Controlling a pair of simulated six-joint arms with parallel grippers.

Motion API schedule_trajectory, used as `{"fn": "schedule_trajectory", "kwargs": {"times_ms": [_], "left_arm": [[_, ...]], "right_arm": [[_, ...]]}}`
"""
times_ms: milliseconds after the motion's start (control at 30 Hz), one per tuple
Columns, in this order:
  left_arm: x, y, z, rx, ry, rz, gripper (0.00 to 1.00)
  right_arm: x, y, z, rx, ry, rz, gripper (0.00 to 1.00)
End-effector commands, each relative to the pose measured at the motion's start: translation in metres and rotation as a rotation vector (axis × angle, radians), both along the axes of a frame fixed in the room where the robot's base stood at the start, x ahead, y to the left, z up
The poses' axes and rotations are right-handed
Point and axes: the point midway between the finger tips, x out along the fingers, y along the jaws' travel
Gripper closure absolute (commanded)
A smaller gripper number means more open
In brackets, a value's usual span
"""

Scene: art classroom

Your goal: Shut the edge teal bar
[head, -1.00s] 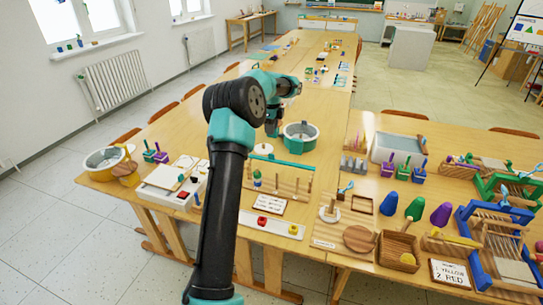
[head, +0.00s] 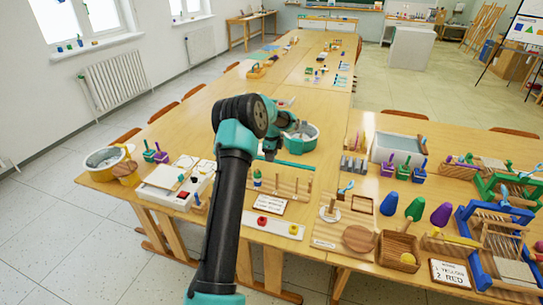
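The thin teal bar (head: 291,164) lies across the wooden table, behind the wooden peg rack. My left arm comes up from the bottom of the head view and reaches over the table. My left gripper (head: 270,153) points down near the left part of the bar. It is small and dark here, so I cannot tell whether its fingers are open or touch the bar. My arm hides the bar's left end. My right gripper is not in view.
A teal-rimmed round tub (head: 305,138) stands just behind the bar. The peg rack (head: 288,186) and a white strip with red and yellow pieces (head: 272,225) are in front. A white box with a red button (head: 170,186) is at left.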

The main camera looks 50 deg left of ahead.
Motion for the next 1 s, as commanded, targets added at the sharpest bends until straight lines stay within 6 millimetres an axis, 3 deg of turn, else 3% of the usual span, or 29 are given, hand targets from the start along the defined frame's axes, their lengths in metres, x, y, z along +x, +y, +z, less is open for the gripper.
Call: {"fn": "schedule_trajectory", "kwargs": {"times_ms": [233, 633, 1000], "left_arm": [[0.0000, -0.0001, -0.0005, 0.000, 0.000, 0.000, 0.62], [0.0001, -0.0002, -0.0001, 0.000, 0.000, 0.000, 1.00], [0.0002, -0.0004, 0.0000, 0.000, 0.000, 0.000, 1.00]], "right_arm": [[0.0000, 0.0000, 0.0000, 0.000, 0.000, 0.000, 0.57], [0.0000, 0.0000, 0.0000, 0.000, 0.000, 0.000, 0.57], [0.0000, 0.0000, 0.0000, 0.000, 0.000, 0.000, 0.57]]}}
